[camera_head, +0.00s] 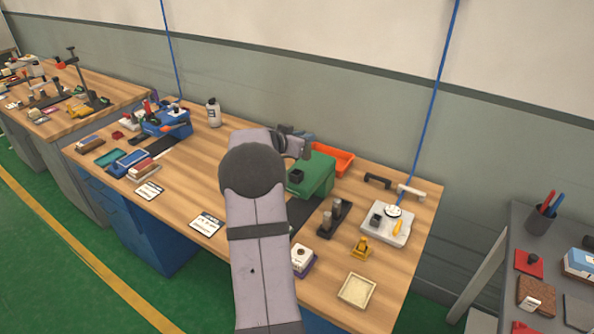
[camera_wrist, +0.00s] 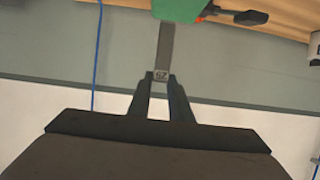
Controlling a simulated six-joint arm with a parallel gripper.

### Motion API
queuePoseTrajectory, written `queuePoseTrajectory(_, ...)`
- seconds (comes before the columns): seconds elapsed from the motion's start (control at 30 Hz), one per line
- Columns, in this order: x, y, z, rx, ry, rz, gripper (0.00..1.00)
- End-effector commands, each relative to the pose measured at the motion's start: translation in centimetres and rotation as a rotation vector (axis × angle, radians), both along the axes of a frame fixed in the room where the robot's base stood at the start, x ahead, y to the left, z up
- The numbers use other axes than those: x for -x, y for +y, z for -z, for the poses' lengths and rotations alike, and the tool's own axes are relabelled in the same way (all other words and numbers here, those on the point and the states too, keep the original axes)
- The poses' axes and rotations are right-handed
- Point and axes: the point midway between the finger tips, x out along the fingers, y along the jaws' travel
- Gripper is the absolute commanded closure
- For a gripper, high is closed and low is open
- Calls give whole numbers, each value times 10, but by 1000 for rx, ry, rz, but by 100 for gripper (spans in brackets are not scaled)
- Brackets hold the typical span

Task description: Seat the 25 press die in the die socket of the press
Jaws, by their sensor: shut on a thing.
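My gripper (camera_wrist: 160,92) is shut on a small grey piece marked 25, the press die (camera_wrist: 161,75), in the wrist view. A grey bar reaches from the die up to a green body at the top edge; I cannot tell whether the bar is part of the die. The green body (camera_wrist: 180,8) looks like the green press (camera_head: 318,175) on the bench in the head view. There my gripper (camera_head: 300,146) is partly hidden behind my arm, near the press's far left side. The die socket cannot be made out.
An orange bin (camera_head: 340,160) stands behind the press. A dark stand with grey posts (camera_head: 335,217), a pale plate with a dial (camera_head: 388,223) and a yellow item (camera_head: 361,248) lie to its right. A white bottle (camera_head: 213,112) stands at the back left. The left-centre bench top is mostly clear.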

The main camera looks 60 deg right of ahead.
Motion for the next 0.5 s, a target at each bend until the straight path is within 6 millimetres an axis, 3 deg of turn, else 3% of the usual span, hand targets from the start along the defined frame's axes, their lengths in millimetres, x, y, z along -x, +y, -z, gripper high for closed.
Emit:
queuePoseTrajectory(0.03,-8,7,-15,0,0,-2,100)
queuePoseTrajectory(0.2,-20,22,-25,-10,4,-1,100)
queuePoseTrajectory(0.37,-22,25,-25,-14,5,1,100)
queuePoseTrajectory(0.5,-22,25,-13,-15,8,1,100)
